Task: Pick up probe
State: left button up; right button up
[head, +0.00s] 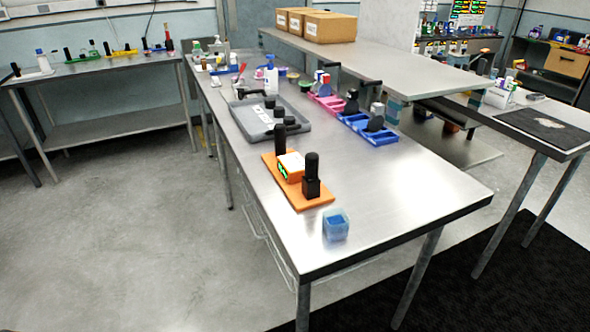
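An orange board (297,199) lies near the front of the steel table. On it stands an upright black handle-like piece (311,165) in a square black holder (311,188), which looks like the probe. Beside it on the same board is an orange and white box (289,167) with a green display. A translucent blue cup (336,229) with blue contents stands on the table just in front of the board. Neither of my grippers is in view.
A grey tray (240,122) with black-handled items lies behind the board. Blue bins (383,138) and pink bins (324,107) stand at the right edge near a raised shelf (400,68). The table's front right (420,195) is clear. A dark mat covers the floor at right.

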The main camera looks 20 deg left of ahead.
aim_at(312, 163)
jog(key=j+z, duration=0.1)
jog(key=z, duration=0.25)
jog(key=j+z, duration=0.15)
jog(key=z, duration=0.15)
jog(key=j+z, duration=0.35)
jog(key=j, duration=0.75)
jog(key=j+z, duration=0.4)
jog(key=j, duration=0.7)
jog(key=k, duration=0.05)
